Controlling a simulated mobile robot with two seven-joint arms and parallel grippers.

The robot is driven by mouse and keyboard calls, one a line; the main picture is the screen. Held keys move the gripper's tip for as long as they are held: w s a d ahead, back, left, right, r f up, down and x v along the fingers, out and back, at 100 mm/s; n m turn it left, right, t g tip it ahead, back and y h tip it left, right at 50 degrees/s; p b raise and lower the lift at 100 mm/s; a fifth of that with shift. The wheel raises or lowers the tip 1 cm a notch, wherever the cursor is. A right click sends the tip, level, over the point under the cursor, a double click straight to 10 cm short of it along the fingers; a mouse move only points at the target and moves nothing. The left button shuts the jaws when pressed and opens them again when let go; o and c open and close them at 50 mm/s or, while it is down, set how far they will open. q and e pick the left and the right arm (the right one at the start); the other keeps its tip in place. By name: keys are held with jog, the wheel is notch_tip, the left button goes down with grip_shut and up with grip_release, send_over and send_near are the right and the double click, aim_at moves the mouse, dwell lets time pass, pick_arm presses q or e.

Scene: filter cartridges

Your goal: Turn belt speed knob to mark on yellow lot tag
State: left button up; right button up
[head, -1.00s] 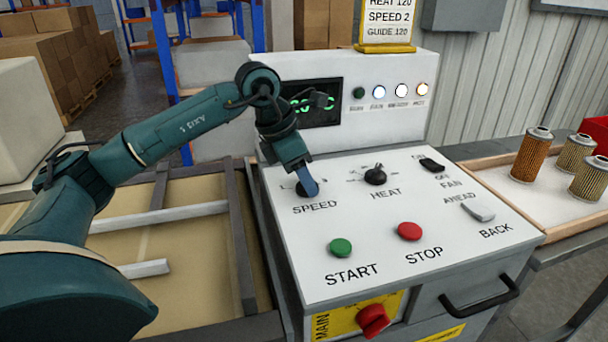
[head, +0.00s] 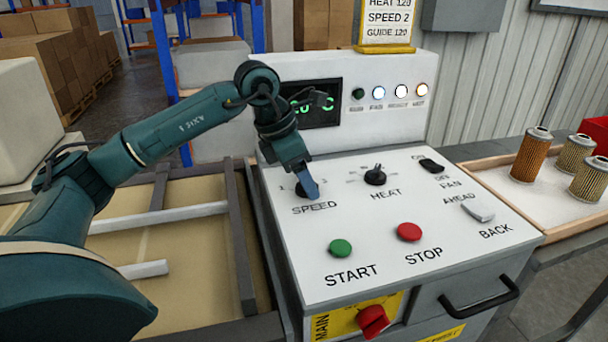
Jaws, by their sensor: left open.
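The speed knob (head: 299,188) is a small dark knob above the SPEED label on the white control panel, mostly hidden by my left gripper. My left gripper (head: 309,190) points down at the knob, its blue-grey fingers over it; it is open, and I cannot tell whether it touches the knob. A mark "1" shows left of the knob; where the pointer sits is hidden. The yellow-framed lot tag (head: 387,28) stands on top of the panel and reads HEAT 120, SPEED 2, GUIDE 120. My right gripper is not in view.
The heat knob (head: 375,176), fan switch (head: 431,166), ahead/back switch (head: 478,212), green start button (head: 340,248) and red stop button (head: 409,232) share the panel. A display (head: 312,103) is partly behind my arm. Filter cartridges (head: 531,155) stand in a tray at right.

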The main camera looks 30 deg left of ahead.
pick_arm(q)
jog(key=p+v, duration=0.1)
jog(key=v, duration=1.2)
jog(key=shift+f, duration=0.1)
